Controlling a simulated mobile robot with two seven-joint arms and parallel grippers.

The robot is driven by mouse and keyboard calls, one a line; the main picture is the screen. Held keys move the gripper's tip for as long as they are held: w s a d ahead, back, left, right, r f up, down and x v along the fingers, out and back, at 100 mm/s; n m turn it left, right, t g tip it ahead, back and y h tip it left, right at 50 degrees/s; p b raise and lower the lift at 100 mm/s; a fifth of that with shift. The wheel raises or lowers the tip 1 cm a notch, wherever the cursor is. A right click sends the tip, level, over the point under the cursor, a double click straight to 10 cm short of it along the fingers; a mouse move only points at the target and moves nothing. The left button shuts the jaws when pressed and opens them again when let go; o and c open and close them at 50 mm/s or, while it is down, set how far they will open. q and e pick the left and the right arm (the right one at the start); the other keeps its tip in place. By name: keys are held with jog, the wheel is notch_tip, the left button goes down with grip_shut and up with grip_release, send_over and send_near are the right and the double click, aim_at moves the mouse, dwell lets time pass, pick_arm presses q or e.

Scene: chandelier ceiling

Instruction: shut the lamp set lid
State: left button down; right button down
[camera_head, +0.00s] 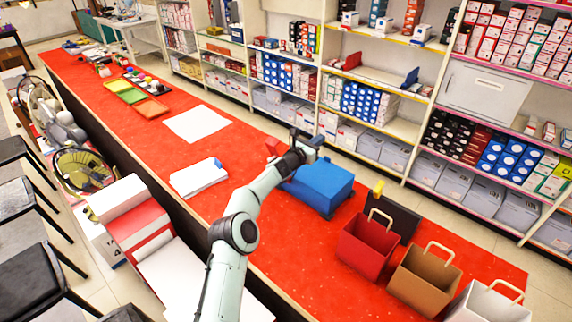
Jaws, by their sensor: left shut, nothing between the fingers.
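A blue box-like case (324,188), which looks like the lamp set, sits on the red counter. Its top looks flat and blue. I cannot tell where its lid begins or how far the lid is open. My left gripper (308,141) is at the far left end of the case, shut and empty. My wrist hides part of that end, and I cannot tell whether the gripper touches it. My right gripper is not in view.
Red (361,249), brown (422,282) and white (488,305) bags with handles stand right of the case, beside a dark panel (393,214). A white stack (199,177) and a white sheet (197,123) lie left. Stocked shelves (414,129) stand behind the counter.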

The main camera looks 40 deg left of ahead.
pick_arm(q)
jog(key=shift+w+f, duration=0.75)
jog(key=shift+w, duration=0.3)
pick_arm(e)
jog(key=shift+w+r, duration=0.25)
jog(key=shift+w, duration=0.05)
pick_arm(q)
jog(key=shift+w+d, duration=0.1)
